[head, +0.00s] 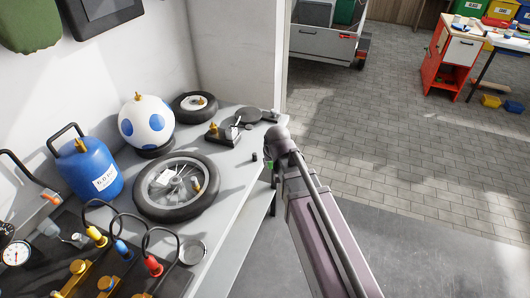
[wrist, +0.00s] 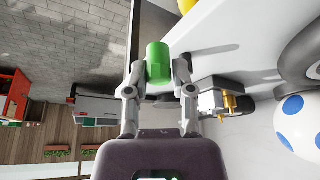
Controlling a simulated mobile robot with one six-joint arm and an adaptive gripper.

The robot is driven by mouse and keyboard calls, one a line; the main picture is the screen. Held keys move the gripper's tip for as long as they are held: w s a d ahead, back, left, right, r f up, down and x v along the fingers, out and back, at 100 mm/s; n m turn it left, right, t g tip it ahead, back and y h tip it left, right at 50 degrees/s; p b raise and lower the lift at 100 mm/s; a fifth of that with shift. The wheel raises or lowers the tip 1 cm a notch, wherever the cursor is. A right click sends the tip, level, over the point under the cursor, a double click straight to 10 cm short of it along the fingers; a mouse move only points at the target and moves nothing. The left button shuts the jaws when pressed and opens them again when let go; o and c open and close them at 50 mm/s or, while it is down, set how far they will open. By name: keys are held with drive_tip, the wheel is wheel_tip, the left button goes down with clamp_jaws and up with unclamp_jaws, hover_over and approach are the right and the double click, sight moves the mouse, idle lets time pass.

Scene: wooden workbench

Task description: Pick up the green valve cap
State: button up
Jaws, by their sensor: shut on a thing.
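The green valve cap (wrist: 158,64) is a short green cylinder. In the wrist view it sits between the two grey fingers of my gripper (wrist: 159,74), which are shut on it from both sides. A shadow lies on the grey bench top beside it; I cannot tell the exact gap below the cap. In the head view, a small green part of the cap (head: 270,166) shows at the left of my arm, by the bench's right edge. My arm hides most of my gripper there.
The grey bench (head: 222,237) carries a spoked wheel (head: 151,205), a blue-spotted ball (head: 155,119), a blue gas bottle (head: 92,173), a small black piece (head: 254,157) and a metal dish (head: 193,253). Open paved floor (head: 420,150) lies to the right.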

drive_tip(key=shift+s+d+r, duration=0.1)
drive_tip(key=shift+s+d, duration=0.3)
drive_tip(key=shift+s, duration=0.45)
idle(0.3)
